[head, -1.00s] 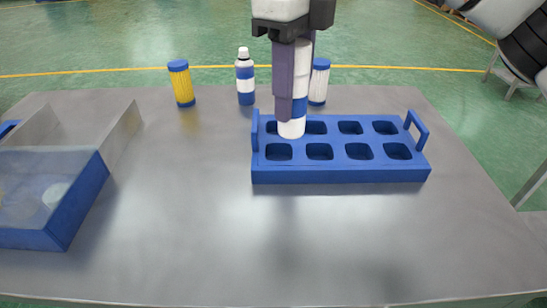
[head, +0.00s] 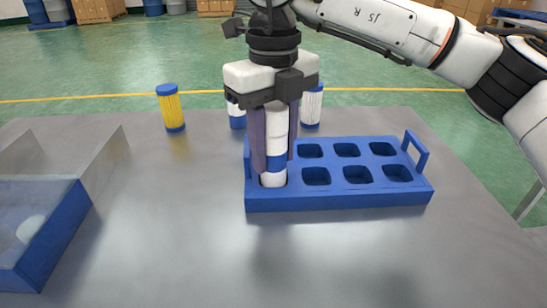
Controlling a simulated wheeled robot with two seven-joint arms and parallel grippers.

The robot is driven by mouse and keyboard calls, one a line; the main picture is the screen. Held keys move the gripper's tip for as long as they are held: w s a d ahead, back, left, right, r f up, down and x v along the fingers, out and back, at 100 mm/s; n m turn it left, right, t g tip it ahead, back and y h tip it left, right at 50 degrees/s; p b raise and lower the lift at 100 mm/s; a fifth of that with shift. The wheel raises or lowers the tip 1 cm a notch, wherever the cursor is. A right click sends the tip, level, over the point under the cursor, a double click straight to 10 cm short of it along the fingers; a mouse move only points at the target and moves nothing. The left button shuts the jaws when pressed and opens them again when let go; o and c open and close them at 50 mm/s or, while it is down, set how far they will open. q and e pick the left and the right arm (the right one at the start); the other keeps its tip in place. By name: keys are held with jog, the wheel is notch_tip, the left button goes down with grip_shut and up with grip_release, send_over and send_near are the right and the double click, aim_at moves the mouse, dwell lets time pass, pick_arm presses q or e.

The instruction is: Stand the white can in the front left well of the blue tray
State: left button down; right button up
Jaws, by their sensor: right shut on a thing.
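The white can (head: 276,142) with a blue band is upright between the fingers of my right gripper (head: 273,165). The gripper points straight down and is shut on the can. The blue tray (head: 340,198) has two rows of wells and a raised handle at each end. The can's lower end is at the front left well and appears to be inside its opening; whether it touches the floor of the well is hidden. The can and fingers hide the back left well. My left gripper is not in view.
A yellow can (head: 171,109) with a blue lid stands behind the tray to the left. A white and blue bottle (head: 237,115) and a white can with a blue top (head: 312,108) stand behind my gripper. A clear-walled blue bin (head: 52,240) is at the left. The table front is clear.

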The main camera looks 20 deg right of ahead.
aim_at(273, 106)
jog(key=shift+f, duration=0.85)
jog(key=shift+f, duration=0.1)
jog(key=o, duration=1.3)
jog(key=shift+f, duration=0.1)
jog(key=shift+c, duration=0.2)
notch_tip(273, 106, up, 12)
jog(key=shift+r+p, duration=0.2)
jog(key=shift+p, duration=0.55)
